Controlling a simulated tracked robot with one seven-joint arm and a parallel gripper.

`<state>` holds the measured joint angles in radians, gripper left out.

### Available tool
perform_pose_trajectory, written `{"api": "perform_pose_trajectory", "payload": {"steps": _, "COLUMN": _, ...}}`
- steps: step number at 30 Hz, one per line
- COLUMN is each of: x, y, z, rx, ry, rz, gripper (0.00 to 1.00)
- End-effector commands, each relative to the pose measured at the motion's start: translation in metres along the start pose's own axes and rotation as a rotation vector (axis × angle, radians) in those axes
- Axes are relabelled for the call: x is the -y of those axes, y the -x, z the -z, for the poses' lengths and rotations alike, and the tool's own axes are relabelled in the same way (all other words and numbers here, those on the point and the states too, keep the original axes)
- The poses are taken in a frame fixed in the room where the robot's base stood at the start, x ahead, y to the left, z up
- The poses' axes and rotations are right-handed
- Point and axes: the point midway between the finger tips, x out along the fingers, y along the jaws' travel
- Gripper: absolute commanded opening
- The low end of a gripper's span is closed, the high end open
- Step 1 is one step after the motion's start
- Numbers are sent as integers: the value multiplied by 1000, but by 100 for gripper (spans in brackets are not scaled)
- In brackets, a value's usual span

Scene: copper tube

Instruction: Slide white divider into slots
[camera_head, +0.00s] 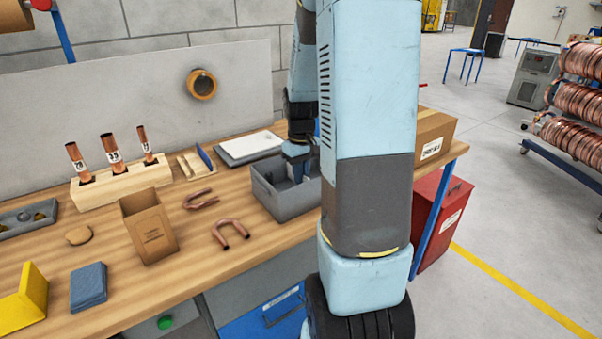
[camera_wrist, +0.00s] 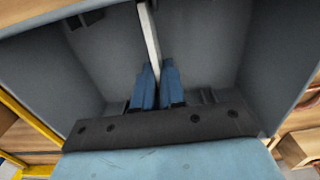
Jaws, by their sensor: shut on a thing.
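The white divider (camera_wrist: 150,32) shows in the wrist view as a narrow strip seen nearly edge-on, slightly tilted in the picture. My gripper (camera_wrist: 156,72) has blue fingers shut on its near end. The divider is inside the grey bin (camera_head: 288,205), whose wall (camera_wrist: 200,40) surrounds it in the wrist view. Its far end reaches the top of the picture. Small dark ribs (camera_wrist: 92,16) show at upper left, and others (camera_wrist: 207,96) beside the right finger. Whether the divider sits in any slot cannot be told. In the head view my arm hides the bin's right side.
Left of the bin on the workbench lie bent copper tubes (camera_head: 231,233). An open cardboard box (camera_head: 149,229) and a wooden block with upright tubes (camera_head: 118,178) stand farther left. A cardboard carton (camera_head: 432,138) stands right of the bin. A grey flat case (camera_head: 250,148) lies behind it.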

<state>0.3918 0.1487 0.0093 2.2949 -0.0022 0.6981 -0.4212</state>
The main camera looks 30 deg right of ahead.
Motion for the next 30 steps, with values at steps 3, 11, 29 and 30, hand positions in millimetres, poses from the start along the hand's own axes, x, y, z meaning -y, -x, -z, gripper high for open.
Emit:
{"api": "perform_pose_trajectory", "payload": {"steps": 3, "x": 0, "y": -3, "z": 0, "rx": 0, "ry": 0, "rz": 0, "gripper": 0}}
{"api": "perform_pose_trajectory", "payload": {"steps": 11, "x": 0, "y": -8, "z": 0, "rx": 0, "ry": 0, "rz": 0, "gripper": 0}}
{"api": "perform_pose_trajectory", "payload": {"steps": 29, "x": 0, "y": -16, "z": 0, "rx": 0, "ry": 0, "rz": 0, "gripper": 24}}
{"api": "perform_pose_trajectory", "payload": {"steps": 30, "x": 0, "y": -16, "z": 0, "rx": 0, "ry": 0, "rz": 0, "gripper": 28}}
